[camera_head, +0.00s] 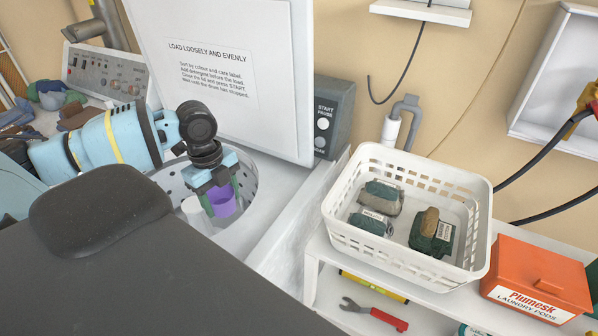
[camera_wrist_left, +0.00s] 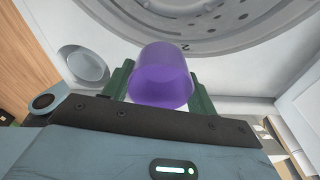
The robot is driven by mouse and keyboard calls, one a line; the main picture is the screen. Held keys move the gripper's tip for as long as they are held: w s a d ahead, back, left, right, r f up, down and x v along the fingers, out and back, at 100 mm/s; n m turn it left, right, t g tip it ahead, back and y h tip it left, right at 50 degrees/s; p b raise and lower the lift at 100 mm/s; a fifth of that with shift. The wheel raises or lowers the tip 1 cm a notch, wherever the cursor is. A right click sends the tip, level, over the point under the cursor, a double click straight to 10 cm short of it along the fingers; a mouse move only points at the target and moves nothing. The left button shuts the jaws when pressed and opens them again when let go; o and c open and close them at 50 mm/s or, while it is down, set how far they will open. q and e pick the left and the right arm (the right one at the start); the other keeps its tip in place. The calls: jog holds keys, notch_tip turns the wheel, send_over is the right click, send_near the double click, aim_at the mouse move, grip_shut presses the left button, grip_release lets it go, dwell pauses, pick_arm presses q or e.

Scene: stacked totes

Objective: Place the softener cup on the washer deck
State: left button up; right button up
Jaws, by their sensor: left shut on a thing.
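The softener cup (camera_head: 221,200) is purple and translucent. My right gripper is not in view.
The raised lid (camera_head: 225,60) stands behind the gripper. A grey START/PAUSE box (camera_head: 334,115) stands at the deck's back right. A white basket (camera_head: 405,165) with several packets and an orange laundry pods box (camera_head: 538,280) are on the shelf to the right. A pale post (camera_head: 196,212) rises beside the cup.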

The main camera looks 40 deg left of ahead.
pick_arm(q)
jog(key=shift+w, duration=0.15)
jog(key=shift+w+d, duration=0.2)
jog(key=shift+w, duration=0.1)
send_over(280, 192)
jog(key=shift+a+f, duration=0.2)
jog(key=shift+f, duration=2.25)
jog(key=shift+f, duration=0.1)
